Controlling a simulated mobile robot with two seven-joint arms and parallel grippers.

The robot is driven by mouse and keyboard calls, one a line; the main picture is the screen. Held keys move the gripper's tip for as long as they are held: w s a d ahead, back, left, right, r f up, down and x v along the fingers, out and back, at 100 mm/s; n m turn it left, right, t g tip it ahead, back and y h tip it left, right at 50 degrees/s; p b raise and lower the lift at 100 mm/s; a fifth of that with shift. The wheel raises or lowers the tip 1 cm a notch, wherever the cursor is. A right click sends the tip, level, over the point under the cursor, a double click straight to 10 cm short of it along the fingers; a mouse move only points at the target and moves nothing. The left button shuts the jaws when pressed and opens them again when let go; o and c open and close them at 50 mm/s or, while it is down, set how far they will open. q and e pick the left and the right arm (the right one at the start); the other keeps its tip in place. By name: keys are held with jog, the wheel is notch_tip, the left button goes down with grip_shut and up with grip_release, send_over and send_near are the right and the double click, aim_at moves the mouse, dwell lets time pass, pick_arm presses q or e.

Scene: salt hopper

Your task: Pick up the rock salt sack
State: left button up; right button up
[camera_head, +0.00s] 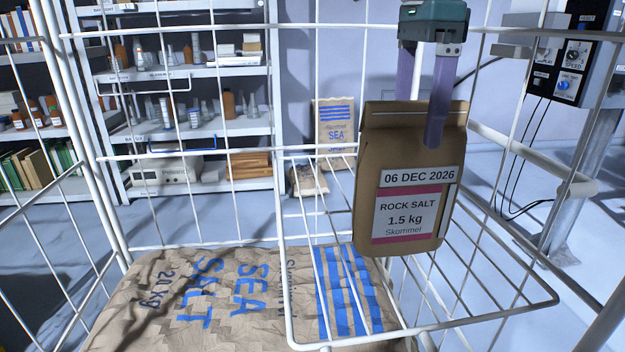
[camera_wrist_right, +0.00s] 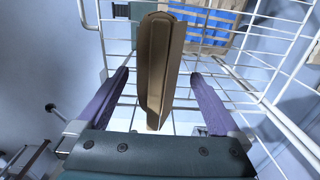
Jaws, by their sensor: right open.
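The rock salt sack (camera_head: 405,205) is a brown paper bag with a white and pink label reading "ROCK SALT 1.5 kg". In the head view it stands upright on the wire shelf (camera_head: 470,314) at the right. My right gripper (camera_head: 430,120) comes down from above, one purple finger in front of the sack's top. In the right wrist view the sack (camera_wrist_right: 160,70) shows edge-on between the two purple fingers of my right gripper (camera_wrist_right: 160,90), with a gap on each side. The right gripper is open. My left gripper is not in view.
A large sea salt sack (camera_head: 230,290) lies below, inside the white wire cage. Another sea salt sack (camera_head: 336,128) stands behind the wires. Shelves with bottles and glassware (camera_head: 185,85) stand at the back left. A control box (camera_head: 572,60) is at the upper right. Cage wires surround the sack.

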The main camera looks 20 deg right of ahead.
aim_at(408, 181)
jog(key=f, duration=0.4)
jog(key=shift+s+f, duration=0.15)
jog(key=shift+s, duration=0.05)
jog(key=c, duration=1.6)
jog(key=shift+a, duration=0.1)
